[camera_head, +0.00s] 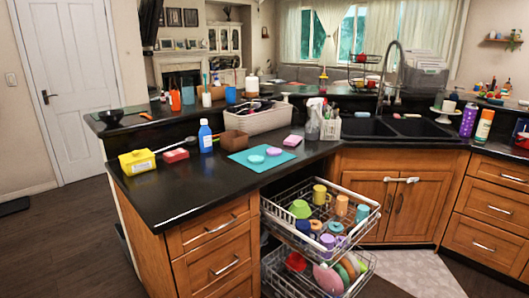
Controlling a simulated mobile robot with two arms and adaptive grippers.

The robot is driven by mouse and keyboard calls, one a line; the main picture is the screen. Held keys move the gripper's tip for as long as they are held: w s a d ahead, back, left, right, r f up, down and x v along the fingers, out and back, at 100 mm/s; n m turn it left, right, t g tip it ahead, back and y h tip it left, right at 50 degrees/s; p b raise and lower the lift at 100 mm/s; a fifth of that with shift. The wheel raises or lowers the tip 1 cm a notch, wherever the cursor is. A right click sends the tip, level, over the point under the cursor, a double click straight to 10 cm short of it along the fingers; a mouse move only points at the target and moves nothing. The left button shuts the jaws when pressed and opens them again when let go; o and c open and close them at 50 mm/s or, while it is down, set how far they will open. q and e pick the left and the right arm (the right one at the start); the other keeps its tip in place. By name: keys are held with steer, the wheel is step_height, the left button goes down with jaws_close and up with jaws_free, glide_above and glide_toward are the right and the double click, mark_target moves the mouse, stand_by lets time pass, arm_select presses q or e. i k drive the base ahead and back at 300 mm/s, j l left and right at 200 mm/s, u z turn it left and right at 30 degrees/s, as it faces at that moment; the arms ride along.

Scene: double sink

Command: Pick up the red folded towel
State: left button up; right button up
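A small, flat red item (176,155) lies on the black counter (200,186) at the left, right of a yellow box. It may be the red folded towel, but it is too small for me to be sure. Another red thing (522,143) is cut off by the right picture edge, and I cannot tell what it is. Neither of my grippers is in view.
A yellow box (137,162), a blue bottle (205,136) and a teal mat (262,158) share the counter. The pulled-out dishwasher racks (290,236) block the floor in front. The double sink (405,129) is at the right. The counter's front left is clear.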

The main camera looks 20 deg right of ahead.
mark_target(180, 154)
steer(key=i+j+u, duration=0.9)
steer(key=i+u, duration=0.15)
steer(key=i, duration=0.25)
steer(key=i+u, duration=0.35)
steer(key=i+j+z, duration=0.1)
steer(key=i+z, duration=0.25)
steer(key=i+j+z, duration=0.2)
steer(key=i+z, duration=0.15)
steer(key=i+j+z, duration=0.35)
steer(key=i, duration=0.15)
